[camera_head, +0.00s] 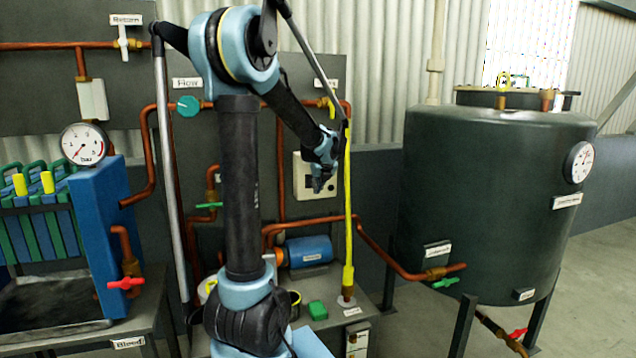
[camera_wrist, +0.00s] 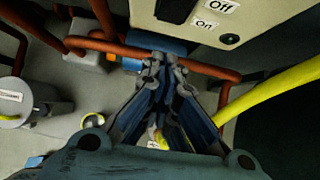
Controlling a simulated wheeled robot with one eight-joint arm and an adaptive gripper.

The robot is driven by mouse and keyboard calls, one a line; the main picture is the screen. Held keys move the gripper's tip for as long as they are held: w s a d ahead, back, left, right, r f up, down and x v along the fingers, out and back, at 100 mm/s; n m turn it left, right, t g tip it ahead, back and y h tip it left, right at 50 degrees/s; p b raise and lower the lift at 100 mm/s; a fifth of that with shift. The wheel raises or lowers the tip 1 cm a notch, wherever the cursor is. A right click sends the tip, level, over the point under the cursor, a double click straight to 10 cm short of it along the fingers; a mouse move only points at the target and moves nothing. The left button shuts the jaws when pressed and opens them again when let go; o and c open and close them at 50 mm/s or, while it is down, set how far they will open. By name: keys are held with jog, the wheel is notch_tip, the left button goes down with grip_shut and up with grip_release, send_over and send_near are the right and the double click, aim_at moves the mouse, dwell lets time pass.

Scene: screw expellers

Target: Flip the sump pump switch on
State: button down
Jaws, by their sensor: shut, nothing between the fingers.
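A pale control box (camera_head: 301,183) hangs on the grey panel behind my gripper (camera_head: 320,186) in the head view. A dark part sits left of the labels. I cannot tell which switch is the sump pump's. My gripper (camera_wrist: 163,62) is shut and empty, its fingertips just below the box in that view; I see no clear contact.
A yellow pipe (camera_head: 348,210) rises right of my gripper. Copper pipes (camera_head: 300,220) and a blue motor (camera_head: 303,251) lie below the box. A small box (camera_head: 357,340) stands at the bench front. A large dark tank (camera_head: 490,190) stands right.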

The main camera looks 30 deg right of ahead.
aim_at(310, 181)
jog(key=shift+w+d+f, duration=0.2)
jog(key=shift+w+f, duration=0.05)
jog(key=shift+w, duration=0.5)
jog(key=shift+w+d+f, duration=0.15)
jog(key=shift+w+f, duration=0.1)
jog(key=shift+w, duration=0.55)
jog(key=shift+w+d+f, duration=0.2)
jog(key=shift+w+f, duration=0.05)
jog(key=shift+w, duration=0.5)
